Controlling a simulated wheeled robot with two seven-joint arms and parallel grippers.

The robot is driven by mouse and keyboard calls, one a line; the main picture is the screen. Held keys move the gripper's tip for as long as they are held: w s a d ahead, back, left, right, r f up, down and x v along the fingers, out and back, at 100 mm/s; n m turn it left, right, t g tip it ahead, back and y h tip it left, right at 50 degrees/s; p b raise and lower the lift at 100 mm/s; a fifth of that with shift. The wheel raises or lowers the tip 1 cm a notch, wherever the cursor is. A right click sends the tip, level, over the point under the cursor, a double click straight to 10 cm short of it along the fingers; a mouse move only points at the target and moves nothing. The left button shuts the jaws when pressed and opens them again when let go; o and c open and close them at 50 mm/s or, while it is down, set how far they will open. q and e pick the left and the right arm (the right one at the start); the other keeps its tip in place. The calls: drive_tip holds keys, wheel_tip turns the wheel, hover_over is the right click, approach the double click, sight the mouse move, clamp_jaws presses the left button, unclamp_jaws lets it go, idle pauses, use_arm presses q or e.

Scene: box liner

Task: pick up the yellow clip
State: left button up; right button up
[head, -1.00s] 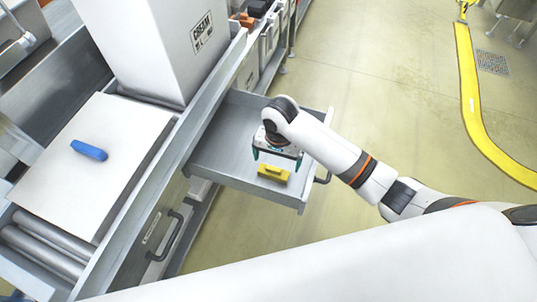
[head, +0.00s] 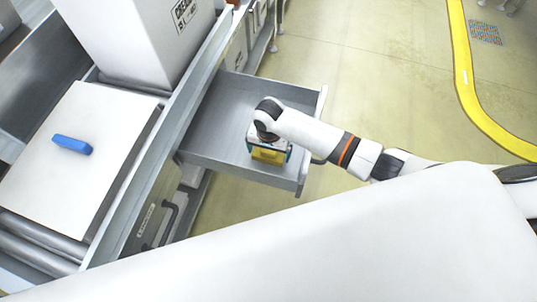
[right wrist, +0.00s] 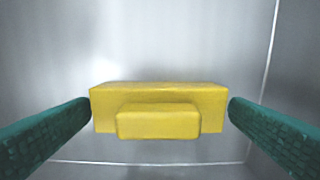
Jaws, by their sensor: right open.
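The yellow clip (head: 267,155) lies in the open grey drawer (head: 222,110). In the right wrist view the clip (right wrist: 158,108) is a yellow bar with a smaller raised block on its near side. My right gripper (head: 268,150) is down inside the drawer over the clip and hides part of it in the head view. In the right wrist view its two green fingers are open, one to the left and one to the right of the clip's ends, with small gaps. My left gripper is not in view.
A blue clip-like piece (head: 72,144) lies on a white flat box (head: 75,165) on the roller conveyor at left. A tall white carton (head: 140,40) stands behind it. The drawer's walls surround my right gripper; the rest of the drawer is empty.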

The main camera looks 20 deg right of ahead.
drive_tip(key=shift+w+f, duration=0.1)
drive_tip(key=shift+f, duration=0.65)
drive_tip(key=shift+c, duration=0.8)
drive_tip(key=c, duration=0.5)
wheel_tip(320, 180, up, 9)
drive_tip(key=shift+f+p, duration=0.1)
drive_tip(key=shift+p, duration=0.8)
use_arm(q)
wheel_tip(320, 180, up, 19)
drive_tip(key=p, duration=1.7)
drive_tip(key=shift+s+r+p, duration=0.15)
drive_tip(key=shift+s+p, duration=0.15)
drive_tip(key=shift+p, duration=0.1)
use_arm(e)
wheel_tip(320, 180, up, 15)
drive_tip(key=shift+r, duration=0.15)
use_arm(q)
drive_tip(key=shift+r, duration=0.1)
